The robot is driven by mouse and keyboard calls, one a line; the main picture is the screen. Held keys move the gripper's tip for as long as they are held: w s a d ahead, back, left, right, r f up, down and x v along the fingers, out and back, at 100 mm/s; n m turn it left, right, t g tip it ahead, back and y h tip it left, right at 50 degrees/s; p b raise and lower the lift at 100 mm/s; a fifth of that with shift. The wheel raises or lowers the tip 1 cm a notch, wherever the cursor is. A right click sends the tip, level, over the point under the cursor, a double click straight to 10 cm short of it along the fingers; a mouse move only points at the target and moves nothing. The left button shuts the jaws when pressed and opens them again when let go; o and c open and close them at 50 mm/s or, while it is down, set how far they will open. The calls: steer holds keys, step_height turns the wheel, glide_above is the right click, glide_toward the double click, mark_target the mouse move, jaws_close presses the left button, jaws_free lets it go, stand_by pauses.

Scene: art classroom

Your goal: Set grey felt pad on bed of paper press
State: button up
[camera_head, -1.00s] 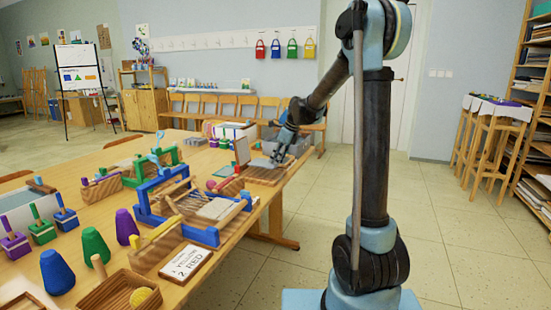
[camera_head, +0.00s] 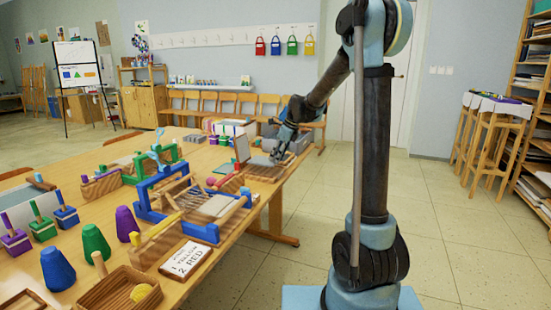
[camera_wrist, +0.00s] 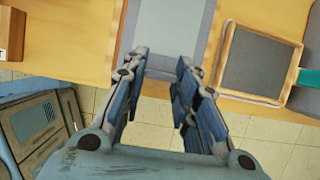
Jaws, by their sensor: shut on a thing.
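My gripper (camera_wrist: 160,65) is shut on the near end of a flat light grey pad (camera_wrist: 170,30), which extends away between the fingers in the wrist view. In the head view my gripper (camera_head: 276,157) is low over the table's far right end, with the grey pad (camera_head: 262,161) beside it at a wooden tray or stand. A blue-framed device (camera_head: 145,195) with an upright handle and a slatted wooden bed stands nearer, and a similar green-framed one (camera_head: 168,153) stands behind it. I cannot tell for sure which is the paper press.
A wood-framed dark slate (camera_wrist: 258,65) lies right of the pad in the wrist view. The table edge and tiled floor are just below the fingertips. Blue, green and purple cones (camera_head: 57,270), a number sign (camera_head: 187,260) and wooden trays crowd the table's near end.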

steer(key=shift+f, duration=2)
stand_by(2.2)
steer(key=o, duration=1)
steer(key=shift+c, duration=0.2)
steer(key=v, duration=1.2)
